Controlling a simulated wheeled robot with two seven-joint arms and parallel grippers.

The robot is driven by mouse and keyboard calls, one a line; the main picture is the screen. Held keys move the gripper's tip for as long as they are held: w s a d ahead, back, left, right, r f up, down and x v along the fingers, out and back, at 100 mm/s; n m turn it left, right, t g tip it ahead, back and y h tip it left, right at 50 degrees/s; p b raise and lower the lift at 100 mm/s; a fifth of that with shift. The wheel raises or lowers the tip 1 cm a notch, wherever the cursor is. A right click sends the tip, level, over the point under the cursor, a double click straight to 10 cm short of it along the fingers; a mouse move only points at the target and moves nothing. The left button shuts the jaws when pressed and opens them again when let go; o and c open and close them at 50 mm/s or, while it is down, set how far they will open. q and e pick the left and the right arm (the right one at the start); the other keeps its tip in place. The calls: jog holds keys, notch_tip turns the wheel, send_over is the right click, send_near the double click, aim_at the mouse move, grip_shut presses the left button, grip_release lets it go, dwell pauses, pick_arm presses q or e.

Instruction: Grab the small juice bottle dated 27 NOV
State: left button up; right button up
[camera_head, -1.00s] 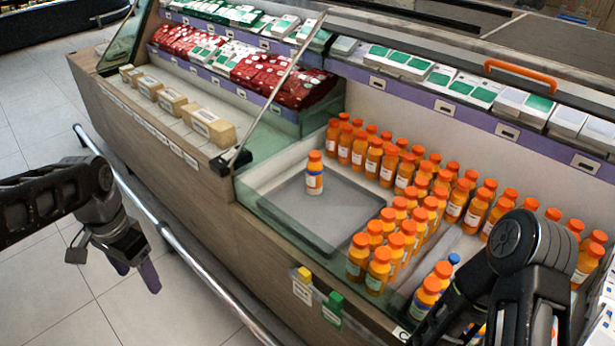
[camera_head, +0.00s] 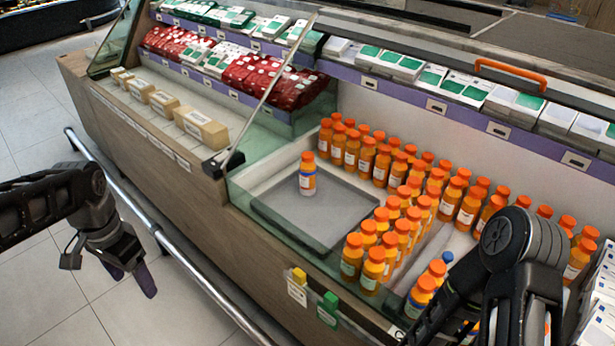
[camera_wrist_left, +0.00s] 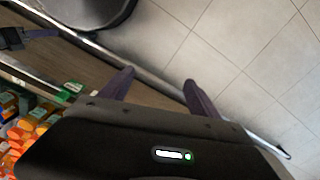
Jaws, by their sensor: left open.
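Several small orange juice bottles (camera_head: 376,270) with orange caps and white labels stand in rows in the display case. One bottle (camera_head: 307,175) stands alone, upright on a grey tray (camera_head: 335,222). The date print on the labels is too small to read. My left gripper (camera_head: 136,279) is open and empty, outside the case over the floor at left. In the left wrist view its fingers (camera_wrist_left: 154,88) are apart with nothing between them. My right arm stands at the lower right in front of some bottles; its fingertips cannot be made out.
A metal rail (camera_head: 147,218) runs along the case front, between my left gripper and the wooden panel. A glass front edge borders the bottles. Yellow and green tags (camera_head: 329,306) hang on the front. Packs fill the upper shelf. Floor at left is free.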

pick_arm(q)
jog(key=d+f+n+h, duration=0.1)
jog(key=d+f, duration=0.7)
jog(key=f, duration=0.2)
jog(key=d+f+n+h, duration=0.1)
jog(key=d+f+h, duration=0.1)
jog(key=d+f, duration=0.65)
jog(key=s+d+f+n+h, duration=0.1)
jog(key=s+d+f+n, duration=0.3)
jog(key=s+d+f, duration=0.6)
jog(key=s+f, duration=0.3)
jog(key=f, duration=0.1)
jog(key=shift+s+d+t, duration=0.3)
jog(key=shift+d+t, duration=0.05)
jog(key=shift+t, duration=0.05)
jog(key=shift+c, duration=0.4)
